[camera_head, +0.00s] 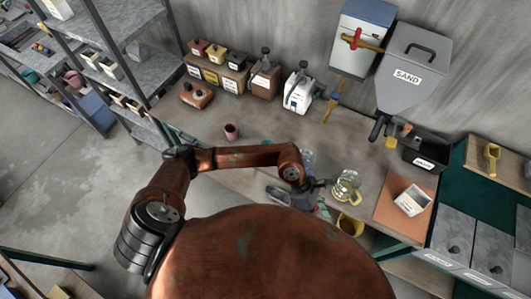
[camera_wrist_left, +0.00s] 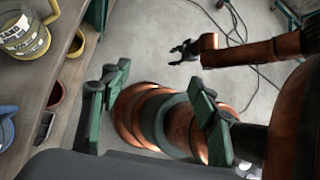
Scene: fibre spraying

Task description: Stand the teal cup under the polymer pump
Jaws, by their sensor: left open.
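I cannot pick out the teal cup for certain; a small teal item (camera_head: 30,76) lies on the far-left shelving in the head view. Two pump-topped containers stand at the back of the bench: a white jug (camera_head: 299,94) and a brown box (camera_head: 265,80). Their labels are too small to read, so I cannot tell which is the polymer pump. My left gripper (camera_head: 318,186) is over the bench's front edge, partly hidden by my arm. In the left wrist view (camera_wrist_left: 158,100) its green-padded fingers are apart and empty. My right gripper (camera_wrist_left: 180,53) shows small, its fingers apart.
A pink cup (camera_head: 231,132) stands on the bench. A glass jug with a yellow handle (camera_head: 346,185) and a bluish jug (camera_head: 307,158) are near my left gripper. A yellow bin (camera_head: 350,224) sits below the bench edge. The sand hopper (camera_head: 412,68) hangs at the back right.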

